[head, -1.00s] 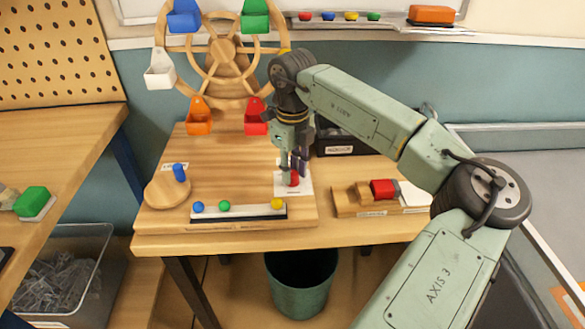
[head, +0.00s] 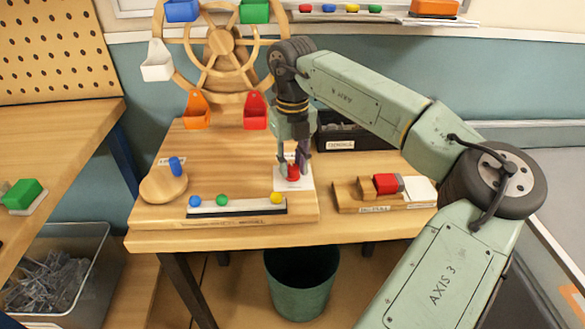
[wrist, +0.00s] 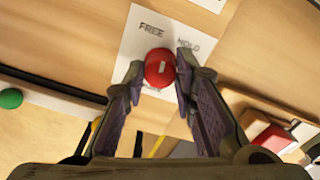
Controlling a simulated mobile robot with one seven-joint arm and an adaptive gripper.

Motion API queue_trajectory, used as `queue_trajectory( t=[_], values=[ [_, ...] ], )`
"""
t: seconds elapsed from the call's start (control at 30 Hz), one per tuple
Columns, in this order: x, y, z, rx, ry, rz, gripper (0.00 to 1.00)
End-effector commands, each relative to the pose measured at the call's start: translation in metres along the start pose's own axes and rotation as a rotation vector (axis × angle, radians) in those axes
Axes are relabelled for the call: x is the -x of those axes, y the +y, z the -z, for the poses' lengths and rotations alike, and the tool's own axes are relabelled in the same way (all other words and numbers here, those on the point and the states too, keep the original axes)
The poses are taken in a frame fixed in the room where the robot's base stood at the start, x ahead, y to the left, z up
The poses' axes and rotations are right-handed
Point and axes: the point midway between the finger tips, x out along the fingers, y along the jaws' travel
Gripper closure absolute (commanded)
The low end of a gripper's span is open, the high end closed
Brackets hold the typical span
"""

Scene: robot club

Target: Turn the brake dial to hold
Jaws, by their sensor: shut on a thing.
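The brake dial (wrist: 159,68) is a round red knob with a short white mark. It sits on a white card (wrist: 133,47) printed "FREE" and "HOLD", with another label partly hidden below the knob. In the wrist view the mark runs roughly up and down the picture; which word it points to is hard to tell. My gripper (wrist: 157,74) is shut on the dial, one finger on each side. In the head view, my gripper (head: 293,172) reaches down over the red dial (head: 293,173) on its white card (head: 281,183), near the front right of the wooden board.
A wooden wheel (head: 222,45) with coloured buckets stands behind. A crank disc with a blue peg (head: 175,166) and a rail with coloured balls (head: 222,200) are left of the dial. A wooden block with a red piece (head: 386,183) lies right; a black bin (head: 340,138) stands behind.

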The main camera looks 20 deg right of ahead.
Motion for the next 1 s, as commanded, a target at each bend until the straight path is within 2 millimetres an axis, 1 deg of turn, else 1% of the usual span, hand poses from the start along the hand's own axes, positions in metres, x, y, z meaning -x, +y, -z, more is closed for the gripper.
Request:
queue_trajectory(
  t=[0.03, 0.3, 0.6, 0.8, 1.0],
  values=[
    [-0.0023, -0.0010, -0.0005, -0.047, -0.003, 0.003, 1.00],
    [-0.0020, -0.0013, -0.0004, -0.305, -0.003, 0.003, 1.00],
    [-0.0011, -0.0013, -0.0006, -0.567, -0.004, 0.002, 1.00],
    [-0.0008, -0.0012, -0.0004, -0.698, -0.003, 0.001, 1.00],
    [-0.0001, -0.0011, -0.0003, -0.779, -0.003, 0.001, 1.00]
  ],
)
